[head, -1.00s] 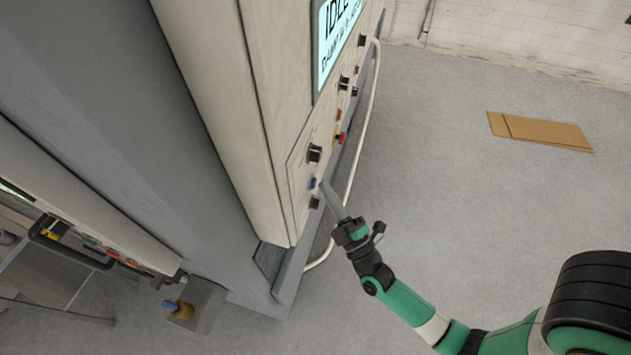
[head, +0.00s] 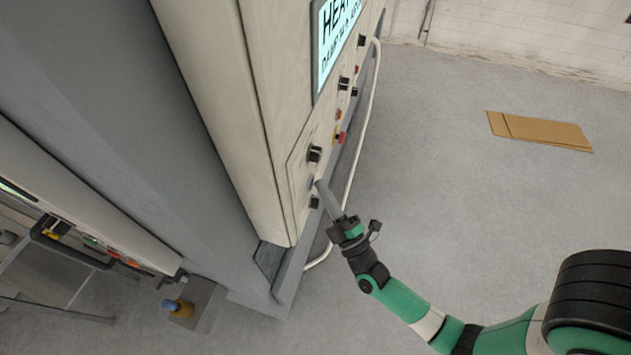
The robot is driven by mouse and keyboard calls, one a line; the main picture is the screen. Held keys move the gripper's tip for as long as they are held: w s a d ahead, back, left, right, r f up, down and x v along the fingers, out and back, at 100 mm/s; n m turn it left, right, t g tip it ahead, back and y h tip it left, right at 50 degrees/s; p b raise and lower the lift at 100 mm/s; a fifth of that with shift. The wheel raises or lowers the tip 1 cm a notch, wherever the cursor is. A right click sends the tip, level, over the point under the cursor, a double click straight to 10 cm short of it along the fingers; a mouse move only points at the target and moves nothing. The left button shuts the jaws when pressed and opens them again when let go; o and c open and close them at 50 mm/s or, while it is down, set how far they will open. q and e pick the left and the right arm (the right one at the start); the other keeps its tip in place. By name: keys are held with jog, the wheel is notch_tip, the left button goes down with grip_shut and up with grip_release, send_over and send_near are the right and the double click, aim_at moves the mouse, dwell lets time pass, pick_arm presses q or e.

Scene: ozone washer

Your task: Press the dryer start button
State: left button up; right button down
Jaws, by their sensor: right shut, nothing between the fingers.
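The dryer's tall cream control panel (head: 270,120) fills the middle of the head view, seen steeply from above. Its screen (head: 338,38) shows text starting "HEA". Black knobs and red and orange buttons run along its face. My right gripper (head: 319,184) is shut and empty, its fingertips at the panel's lower part, just below a black knob (head: 314,153). The blue button there is mostly hidden behind the fingertips. A small black control (head: 314,202) sits just below them. My left gripper is not in view.
A white curved rail (head: 366,130) runs along the panel's right side. Another machine's panel (head: 80,215) with buttons is at the lower left. Flat cardboard (head: 540,131) lies on the open grey floor at right.

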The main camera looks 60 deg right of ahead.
jog(key=shift+s, duration=0.15)
jog(key=shift+s+d, duration=0.15)
jog(key=shift+s, duration=0.6)
jog(key=s, duration=0.2)
jog(key=s+d+b, duration=0.1)
jog(key=s, duration=0.2)
dwell(1.0)
